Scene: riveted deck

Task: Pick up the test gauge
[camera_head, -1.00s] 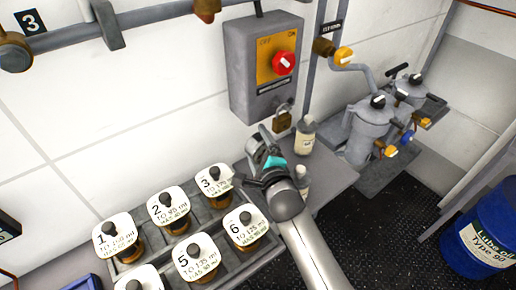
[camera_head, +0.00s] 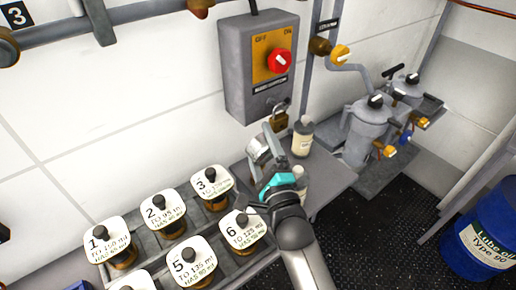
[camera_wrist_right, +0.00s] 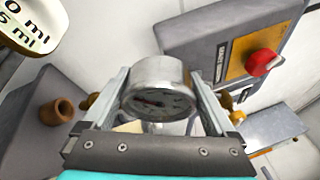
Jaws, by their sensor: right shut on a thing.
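The test gauge (camera_wrist_right: 158,88) is a round metal dial gauge with a pale face, seen between the two fingers in the right wrist view. My right gripper (camera_wrist_right: 160,100) is shut on it. In the head view the gauge (camera_head: 258,149) shows as a grey metal body at the tip of my right gripper (camera_head: 268,150), over the grey bench beside the numbered bottles. The gauge's lower part is hidden by the gripper in the wrist view. My left gripper is in neither view.
A rack (camera_head: 150,243) holds several bottles with numbered white tags, left of the gripper. A bottle (camera_head: 302,138) stands close to the right. A blue drum (camera_head: 482,235) stands at far right.

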